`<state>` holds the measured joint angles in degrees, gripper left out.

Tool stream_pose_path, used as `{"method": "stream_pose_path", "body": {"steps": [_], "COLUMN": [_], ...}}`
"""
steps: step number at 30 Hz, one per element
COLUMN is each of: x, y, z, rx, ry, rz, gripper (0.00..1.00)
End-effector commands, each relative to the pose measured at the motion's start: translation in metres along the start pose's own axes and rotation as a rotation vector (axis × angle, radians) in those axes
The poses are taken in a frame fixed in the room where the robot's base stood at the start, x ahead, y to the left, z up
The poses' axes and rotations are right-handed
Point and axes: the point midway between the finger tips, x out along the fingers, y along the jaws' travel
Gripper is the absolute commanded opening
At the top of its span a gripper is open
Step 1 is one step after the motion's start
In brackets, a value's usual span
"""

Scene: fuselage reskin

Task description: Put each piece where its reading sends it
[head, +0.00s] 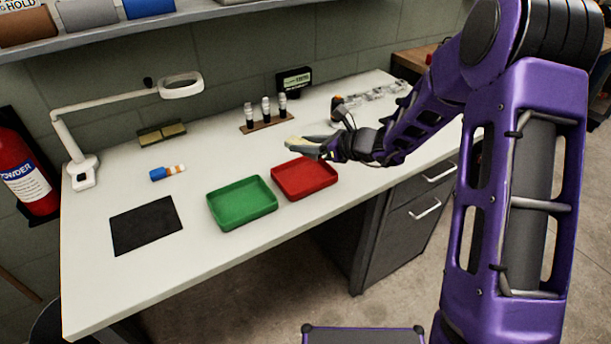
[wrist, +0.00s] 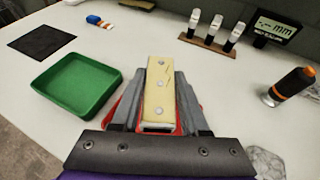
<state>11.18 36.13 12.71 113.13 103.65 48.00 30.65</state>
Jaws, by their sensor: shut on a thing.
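The red tray is mostly hidden under the gripper in the wrist view. The green tray (head: 242,204) stands to the left of the red one and looks empty; it also shows in the wrist view (wrist: 75,84). A small display reading "mm" (wrist: 275,29) stands at the back; its value is not clear. The visible part of the red tray looks empty.
A rack with 3 upright white-topped tools (head: 266,110) stands at the back. A black-and-orange tool (wrist: 290,85) is at the right. A black mat (head: 146,224), a blue-and-orange tube (head: 167,173) and a magnifier lamp (head: 84,172) are at the left.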

Motion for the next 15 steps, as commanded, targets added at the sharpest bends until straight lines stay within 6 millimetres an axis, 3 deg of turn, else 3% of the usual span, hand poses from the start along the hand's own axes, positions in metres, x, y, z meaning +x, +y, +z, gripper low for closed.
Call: {"method": "stream_pose_path", "body": {"steps": [6, 15], "x": [0.017, 0.028], "y": [0.001, 0.001], "z": [-0.041, -0.067], "rx": [0.003, 0.002], "ry": [0.002, 0.002], "rz": [0.002, 0.002], "gripper": [0.00, 0.00]}}
